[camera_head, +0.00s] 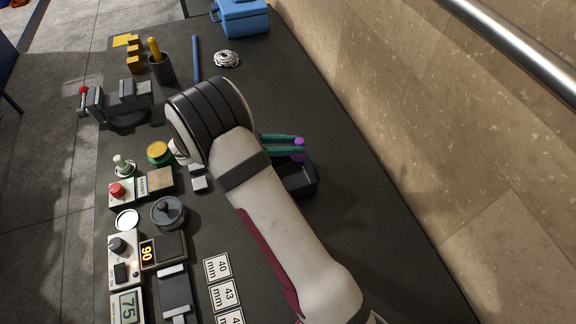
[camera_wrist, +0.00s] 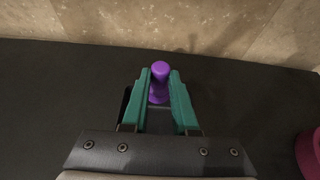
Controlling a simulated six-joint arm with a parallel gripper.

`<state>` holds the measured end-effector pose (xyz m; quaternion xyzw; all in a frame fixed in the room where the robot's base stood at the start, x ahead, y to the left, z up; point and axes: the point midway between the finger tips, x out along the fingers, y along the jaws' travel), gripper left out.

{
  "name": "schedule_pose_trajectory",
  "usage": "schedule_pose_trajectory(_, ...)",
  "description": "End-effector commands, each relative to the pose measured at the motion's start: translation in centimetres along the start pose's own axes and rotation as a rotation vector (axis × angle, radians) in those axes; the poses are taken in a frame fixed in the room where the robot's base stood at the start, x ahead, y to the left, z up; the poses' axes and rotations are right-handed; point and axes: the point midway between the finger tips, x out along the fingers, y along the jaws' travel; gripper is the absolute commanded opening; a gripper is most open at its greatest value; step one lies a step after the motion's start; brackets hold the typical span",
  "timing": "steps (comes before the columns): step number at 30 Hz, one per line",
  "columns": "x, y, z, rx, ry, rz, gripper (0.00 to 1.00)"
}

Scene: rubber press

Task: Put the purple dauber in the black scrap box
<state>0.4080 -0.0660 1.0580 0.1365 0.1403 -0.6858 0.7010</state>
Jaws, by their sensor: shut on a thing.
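The purple dauber (camera_head: 299,143) is held between the green fingers of my gripper (camera_head: 302,145). In the wrist view the purple dauber (camera_wrist: 159,70) stands upright between the fingertips of my gripper (camera_wrist: 160,88), its rounded knob showing above them. The black scrap box (camera_head: 306,186) sits on the dark bench, beneath and in front of the fingers in the head view, partly hidden by my arm. In the wrist view a dark box edge (camera_wrist: 124,105) shows just beside and below the fingers. I cannot tell the dauber's height above the box.
The bench is crowded left of my arm: a vise (camera_head: 122,103), a grey lidded pot (camera_head: 168,212), a yellow-green tin (camera_head: 159,152) and size cards (camera_head: 218,268). A blue toolbox (camera_head: 241,17) stands at the back. A stone wall (camera_head: 400,120) borders the right. Bench right of the box is clear.

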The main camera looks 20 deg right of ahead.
Motion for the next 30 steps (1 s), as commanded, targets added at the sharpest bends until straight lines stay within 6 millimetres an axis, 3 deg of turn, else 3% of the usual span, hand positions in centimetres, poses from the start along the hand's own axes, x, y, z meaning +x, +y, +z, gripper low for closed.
schedule_pose_trajectory(13, 3.8, -0.4, -8.6, 0.009, -0.002, -0.023, 0.0)
schedule_pose_trajectory(26, 4.1, -0.3, -9.5, 0.009, -0.001, -0.02, 0.0)
schedule_pose_trajectory(27, 4.1, -0.3, -9.5, 0.009, -0.001, -0.02, 0.31)
schedule_pose_trajectory(30, 4.1, -0.3, -9.5, 0.009, -0.001, -0.019, 0.49)
